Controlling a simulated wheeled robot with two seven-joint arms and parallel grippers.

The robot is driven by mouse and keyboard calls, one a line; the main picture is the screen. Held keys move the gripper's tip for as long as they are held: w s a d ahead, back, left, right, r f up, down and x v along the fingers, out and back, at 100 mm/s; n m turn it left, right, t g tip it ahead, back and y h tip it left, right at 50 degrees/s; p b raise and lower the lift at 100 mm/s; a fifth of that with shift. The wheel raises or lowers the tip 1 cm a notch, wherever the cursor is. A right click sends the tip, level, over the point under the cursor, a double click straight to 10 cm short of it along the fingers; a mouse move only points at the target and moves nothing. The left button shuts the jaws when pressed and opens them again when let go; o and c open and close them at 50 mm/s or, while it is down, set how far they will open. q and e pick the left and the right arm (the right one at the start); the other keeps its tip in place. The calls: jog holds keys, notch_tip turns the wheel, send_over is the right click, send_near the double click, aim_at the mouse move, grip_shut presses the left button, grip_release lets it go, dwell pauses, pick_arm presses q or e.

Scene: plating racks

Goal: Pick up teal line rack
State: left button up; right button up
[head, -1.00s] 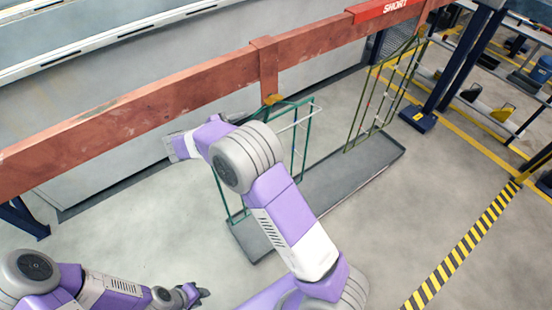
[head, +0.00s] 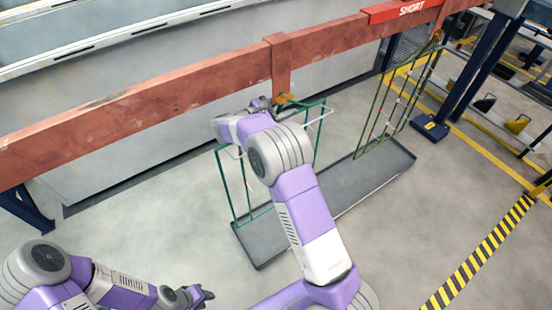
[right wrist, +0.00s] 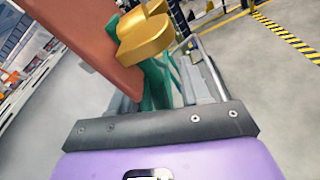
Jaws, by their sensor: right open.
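The teal line rack (head: 320,130) is a thin wire frame hanging under the red-brown beam from a yellow hook (head: 287,98). My right arm covers its middle in the head view. My right gripper (head: 262,103) is at the rack's top, just left of the hook and close to the beam. In the right wrist view the yellow hook (right wrist: 145,35) and the teal top of the rack (right wrist: 155,85) are just past the gripper's body. The right gripper is open; I cannot tell whether it touches the rack. My left gripper (head: 202,296) is low at the left, away from the rack.
The red-brown beam (head: 140,120) crosses above, with a red "SHORT" sign (head: 411,10). An olive-green rack (head: 398,100) hangs farther right. A long grey tray (head: 345,195) lies on the floor below both racks. A blue post (head: 480,75) stands at right. The front floor is clear.

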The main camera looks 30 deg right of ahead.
jog(key=shift+c, duration=0.3)
grip_shut()
jog(key=shift+f, duration=0.1)
dwell(0.9)
